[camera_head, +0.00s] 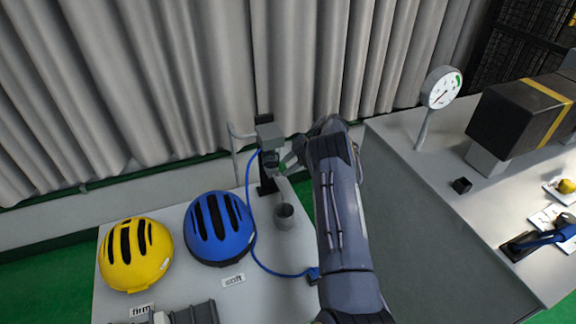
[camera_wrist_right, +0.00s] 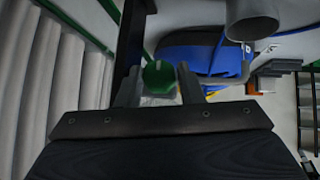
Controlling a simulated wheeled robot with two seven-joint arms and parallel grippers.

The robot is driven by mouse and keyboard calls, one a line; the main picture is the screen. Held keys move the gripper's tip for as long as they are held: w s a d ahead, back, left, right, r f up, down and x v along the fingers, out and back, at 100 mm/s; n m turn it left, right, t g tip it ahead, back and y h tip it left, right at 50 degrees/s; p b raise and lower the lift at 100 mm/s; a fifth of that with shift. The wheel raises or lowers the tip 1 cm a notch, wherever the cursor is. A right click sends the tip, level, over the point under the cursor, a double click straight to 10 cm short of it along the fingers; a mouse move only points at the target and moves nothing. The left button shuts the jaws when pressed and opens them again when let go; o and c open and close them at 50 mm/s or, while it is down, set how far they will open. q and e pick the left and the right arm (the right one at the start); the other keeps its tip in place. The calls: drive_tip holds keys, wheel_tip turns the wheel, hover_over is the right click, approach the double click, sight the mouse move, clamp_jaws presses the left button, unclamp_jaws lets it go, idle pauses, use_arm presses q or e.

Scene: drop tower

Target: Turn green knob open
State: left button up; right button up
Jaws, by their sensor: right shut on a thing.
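The green knob (camera_wrist_right: 160,77) sits between the two fingertips of my right gripper (camera_wrist_right: 160,88) in the right wrist view. The fingers are shut on the knob from both sides. In the head view my right gripper (camera_head: 287,160) is at the grey valve box (camera_head: 268,135) on a dark upright post, with the knob mostly hidden by the hand. I cannot tell the knob's turn angle. My left gripper is not in view.
A blue helmet (camera_head: 219,228) and a yellow helmet (camera_head: 135,254) sit on the white table (camera_head: 270,297), with a grey cup (camera_head: 284,217) beside the post. A blue hose (camera_head: 265,266) runs across the table. A dial gauge (camera_head: 441,88) stands on the right bench.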

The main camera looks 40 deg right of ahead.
drive_tip(key=o, duration=1)
drive_tip(key=shift+c, duration=0.2)
drive_tip(key=b+v, duration=0.2)
drive_tip(key=v, duration=0.6)
